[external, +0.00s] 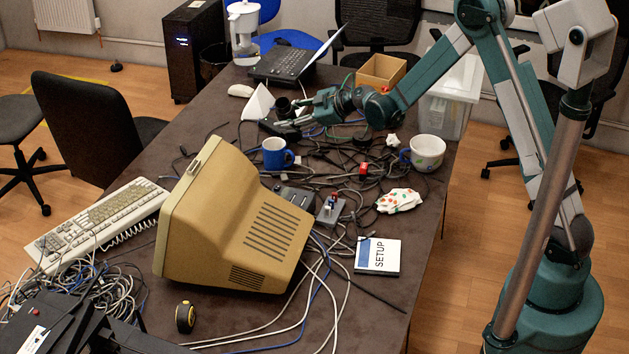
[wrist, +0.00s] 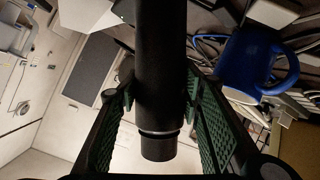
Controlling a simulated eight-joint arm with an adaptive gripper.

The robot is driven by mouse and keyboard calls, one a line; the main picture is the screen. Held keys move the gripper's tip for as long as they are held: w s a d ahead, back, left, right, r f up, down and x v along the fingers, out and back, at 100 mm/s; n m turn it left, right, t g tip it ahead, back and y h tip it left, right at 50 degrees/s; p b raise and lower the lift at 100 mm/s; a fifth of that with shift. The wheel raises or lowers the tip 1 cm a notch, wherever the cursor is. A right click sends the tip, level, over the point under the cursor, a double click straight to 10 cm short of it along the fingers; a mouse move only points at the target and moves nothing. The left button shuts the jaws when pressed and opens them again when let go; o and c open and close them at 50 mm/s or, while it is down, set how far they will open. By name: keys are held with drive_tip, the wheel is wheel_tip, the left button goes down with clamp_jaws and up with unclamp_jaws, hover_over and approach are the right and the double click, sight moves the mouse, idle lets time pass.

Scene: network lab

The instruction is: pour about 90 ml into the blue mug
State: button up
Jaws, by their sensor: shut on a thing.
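The blue mug (external: 276,154) stands upright on the dark table, its handle to the right. It also shows in the wrist view (wrist: 246,62), to the right. My gripper (external: 291,113) is behind the mug and slightly higher in the external view. It is shut on a black cylindrical flask (external: 283,106). In the wrist view the flask (wrist: 160,60) runs down the middle between my green-padded fingers (wrist: 160,98), with a thin silver ring near its lower end.
Tangled cables (external: 335,165) surround the mug. A beige monitor (external: 235,220) stands in front, and a patterned cup (external: 427,152) is to the right. A white folded card (external: 259,102), black laptop (external: 284,66) and cardboard box (external: 381,71) lie behind. A SETUP booklet (external: 378,256) is at front.

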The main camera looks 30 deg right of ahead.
drive_tip(key=shift+d+r+m, duration=0.15)
drive_tip(key=shift+m, duration=0.25)
drive_tip(key=shift+w+d+m+g+y+b, duration=0.1)
drive_tip(key=shift+m+g+y+b, duration=0.7)
drive_tip(key=shift+m+y+b, duration=0.4)
idle(1.1)
